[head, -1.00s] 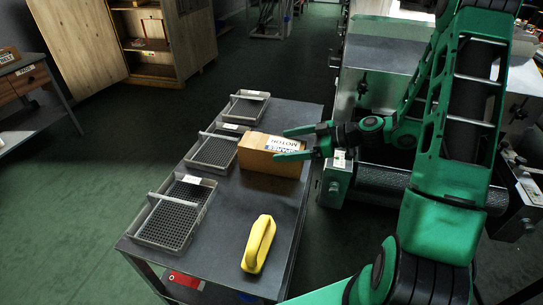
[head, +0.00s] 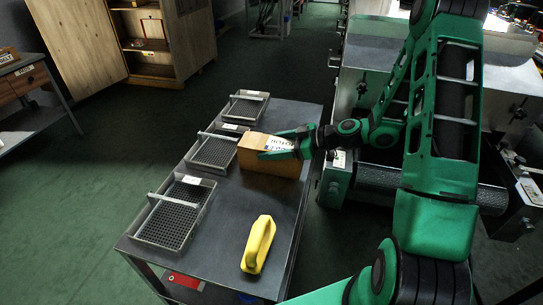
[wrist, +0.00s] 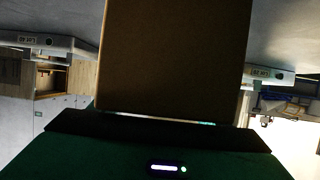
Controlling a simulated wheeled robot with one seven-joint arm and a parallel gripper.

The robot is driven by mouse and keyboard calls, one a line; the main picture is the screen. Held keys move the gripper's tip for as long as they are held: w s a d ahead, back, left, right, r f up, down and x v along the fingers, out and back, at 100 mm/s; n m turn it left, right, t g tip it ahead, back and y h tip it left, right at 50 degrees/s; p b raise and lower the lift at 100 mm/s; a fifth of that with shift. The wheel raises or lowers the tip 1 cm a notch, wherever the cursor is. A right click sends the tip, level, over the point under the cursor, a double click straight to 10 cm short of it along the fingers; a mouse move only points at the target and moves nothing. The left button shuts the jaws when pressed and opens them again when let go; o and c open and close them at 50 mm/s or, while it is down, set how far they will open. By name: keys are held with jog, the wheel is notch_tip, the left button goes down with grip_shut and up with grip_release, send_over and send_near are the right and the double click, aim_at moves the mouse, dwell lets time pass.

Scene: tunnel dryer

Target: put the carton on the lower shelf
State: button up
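The carton (head: 262,165) is a brown box with a white printed label on top. It sits on the dark top of the metal table (head: 225,245), near its right edge. My gripper (head: 281,146) reaches in from the right, its green fingers spread and overlapping the carton's top right part. I cannot tell whether they touch it. In the wrist view the carton (wrist: 172,55) fills the middle, close to the gripper; the fingertips do not show. Below the tabletop, part of a lower shelf (head: 160,272) shows, mostly hidden.
Wire-mesh trays (head: 172,222) line the table's left side. A yellow handled object (head: 258,244) lies at the front right. A red tag (head: 187,281) hangs below the tabletop. Metal machinery (head: 385,92) stands to the right. A wooden cabinet (head: 80,40) stands at the back left; green floor between is clear.

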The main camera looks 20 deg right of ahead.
jog(key=c, duration=1)
jog(key=shift+r, duration=0.1)
jog(key=shift+c, duration=0.3)
jog(key=shift+r, duration=0.1)
